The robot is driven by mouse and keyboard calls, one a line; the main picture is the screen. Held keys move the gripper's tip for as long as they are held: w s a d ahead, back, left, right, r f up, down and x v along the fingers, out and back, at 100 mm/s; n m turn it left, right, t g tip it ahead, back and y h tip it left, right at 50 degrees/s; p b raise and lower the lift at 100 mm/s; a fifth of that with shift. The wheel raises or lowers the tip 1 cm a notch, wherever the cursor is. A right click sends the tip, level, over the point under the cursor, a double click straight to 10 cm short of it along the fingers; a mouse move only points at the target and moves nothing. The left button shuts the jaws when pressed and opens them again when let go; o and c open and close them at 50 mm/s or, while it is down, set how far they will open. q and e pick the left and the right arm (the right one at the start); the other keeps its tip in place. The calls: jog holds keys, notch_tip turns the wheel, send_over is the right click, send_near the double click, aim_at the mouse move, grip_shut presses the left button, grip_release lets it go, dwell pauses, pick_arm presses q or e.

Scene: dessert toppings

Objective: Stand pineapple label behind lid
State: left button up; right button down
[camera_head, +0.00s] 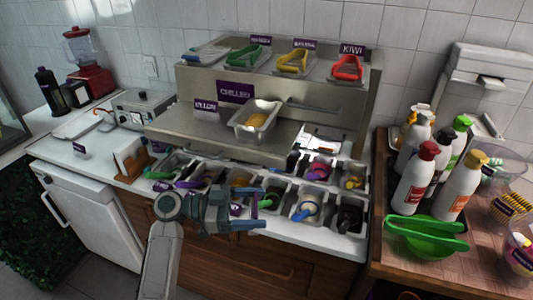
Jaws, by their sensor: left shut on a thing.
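My left gripper (262,208) is over the front row of topping bins. It is shut on a small purple label (236,209), which is mostly hidden by the fingers; its text cannot be read. Lids with coloured tongs on them lie along the top shelf: green tongs (250,57), yellow tongs (292,62) and red tongs (347,68). Purple labels stand behind them, one reading KIWI (352,50); the label behind the yellow tongs (305,44) is too small to read. My right gripper is out of view.
A steel tray with yellow pieces (257,118) sits on the middle shelf, beside a CHILLED sign (235,91) and another purple label (206,106). Several sauce bottles (415,178) and a green bowl (427,235) crowd the wooden table (395,272) at right.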

pick_arm(q)
jog(key=a+f+n+t+y, duration=0.5)
jog(key=f+n+t+y, duration=0.4)
jog(key=t, duration=0.5)
jog(key=s+a+r+n+t+y, duration=0.2)
jog(key=s+a+r+n+y, duration=0.1)
jog(key=s+a+n+y, duration=0.5)
jog(key=shift+s+a+t+y, duration=0.25)
jog(key=shift+a+t+y, duration=0.2)
jog(key=shift+a, duration=0.6)
